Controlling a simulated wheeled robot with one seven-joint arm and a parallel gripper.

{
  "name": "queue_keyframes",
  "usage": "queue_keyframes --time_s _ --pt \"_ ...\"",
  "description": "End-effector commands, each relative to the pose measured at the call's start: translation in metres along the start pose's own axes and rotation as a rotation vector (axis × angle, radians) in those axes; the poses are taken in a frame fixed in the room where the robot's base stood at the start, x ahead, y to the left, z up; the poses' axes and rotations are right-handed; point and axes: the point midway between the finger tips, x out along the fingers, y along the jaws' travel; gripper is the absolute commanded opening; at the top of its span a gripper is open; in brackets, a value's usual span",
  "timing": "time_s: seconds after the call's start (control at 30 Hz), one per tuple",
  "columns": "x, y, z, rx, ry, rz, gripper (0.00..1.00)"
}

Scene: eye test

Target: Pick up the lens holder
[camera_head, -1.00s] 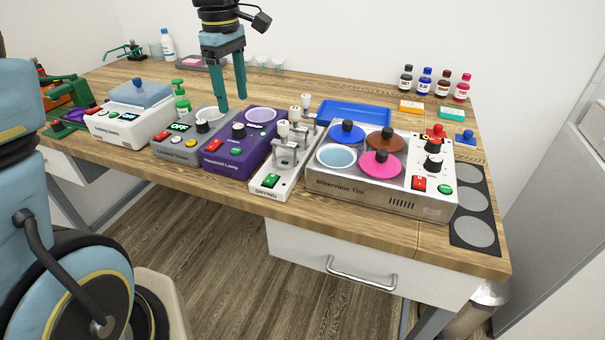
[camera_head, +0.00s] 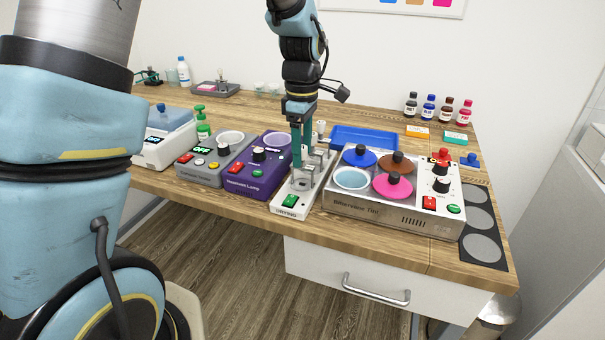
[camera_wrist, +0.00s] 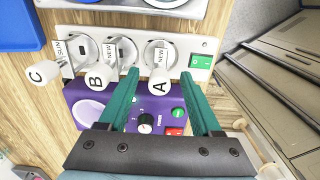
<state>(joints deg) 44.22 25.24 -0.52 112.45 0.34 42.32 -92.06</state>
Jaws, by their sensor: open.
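Several lens holders with white knobs and metal bodies stand in a row on the white drying station (camera_head: 284,213). In the wrist view they carry the letters A (camera_wrist: 159,84), B (camera_wrist: 96,80) and C (camera_wrist: 41,73). My gripper (camera_head: 302,160) is open and points down at the front of this row. In the wrist view my two green fingers (camera_wrist: 158,77) appear on either side of holder A's knob, with a gap on each side. In the head view the fingers partly hide the front holder (camera_head: 303,184); contact cannot be told.
The purple lamp unit (camera_head: 262,182) stands close on the left. The steel tint unit (camera_head: 365,210) with coloured lids is close on the right. A blue tray (camera_head: 350,133) lies behind. A grey tray (camera_head: 235,92) at the back left bears a small white-topped item (camera_head: 222,78).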

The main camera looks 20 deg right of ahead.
Motion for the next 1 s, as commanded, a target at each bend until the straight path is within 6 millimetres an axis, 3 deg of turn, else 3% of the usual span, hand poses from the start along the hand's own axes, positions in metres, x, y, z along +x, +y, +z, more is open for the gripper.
queue_keyframes --time_s 0.2,0.47,1.0 --pt "0.023 0.0 0.0 0.002 0.0 -0.002 0.66" --pt "0.026 0.001 0.0 0.002 0.0 0.001 0.64" --pt "0.025 0.001 0.0 0.002 0.0 0.0 0.04"
